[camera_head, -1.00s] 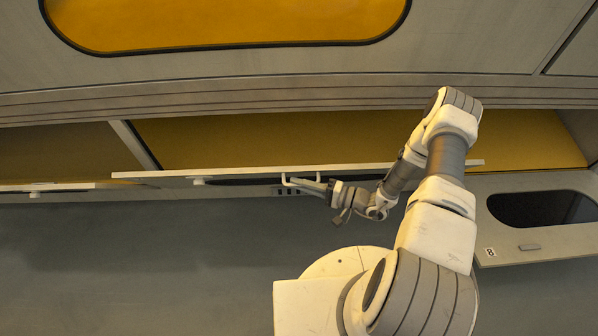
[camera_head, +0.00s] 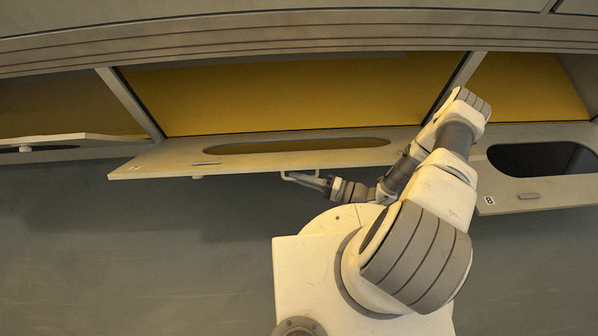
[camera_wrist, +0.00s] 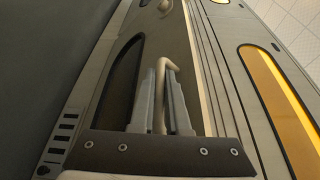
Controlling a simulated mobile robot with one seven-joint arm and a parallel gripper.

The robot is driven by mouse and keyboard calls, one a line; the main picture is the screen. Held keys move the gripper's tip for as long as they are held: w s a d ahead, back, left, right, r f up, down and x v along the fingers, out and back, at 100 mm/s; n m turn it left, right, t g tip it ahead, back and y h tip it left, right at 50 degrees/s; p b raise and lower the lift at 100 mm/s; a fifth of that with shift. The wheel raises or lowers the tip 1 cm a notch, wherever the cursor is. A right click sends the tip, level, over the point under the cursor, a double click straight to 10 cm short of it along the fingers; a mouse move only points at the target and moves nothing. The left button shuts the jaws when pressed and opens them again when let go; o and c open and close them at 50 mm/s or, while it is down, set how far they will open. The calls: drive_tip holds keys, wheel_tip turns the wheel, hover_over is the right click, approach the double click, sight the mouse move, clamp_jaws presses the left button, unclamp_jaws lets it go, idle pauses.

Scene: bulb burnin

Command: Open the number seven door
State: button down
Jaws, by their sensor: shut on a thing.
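A wide grey door (camera_head: 160,162) with a long oval window hangs folded down at the middle compartment in the head view. Its inner face is tilted up towards the camera. No number is legible on it; it is the door left of the one marked 8. Its pale bar handle (camera_head: 287,177) sticks out under the front edge. My gripper (camera_head: 323,182) is shut on this handle. In the wrist view the two grey fingers of my gripper (camera_wrist: 162,85) stand on either side of the pale handle (camera_wrist: 158,112), against the door's outer face.
The middle compartment (camera_head: 300,95) is open with a yellow interior, empty where visible. The door marked 8 (camera_head: 540,195) hangs open at the right, near my arm. Another lowered door (camera_head: 75,140) is at the left. The grey floor (camera_head: 130,270) in front is clear.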

drive_tip(key=shift+w+d+f, duration=0.1)
drive_tip(key=c, duration=0.9)
unclamp_jaws()
drive_tip(key=shift+d, duration=0.15)
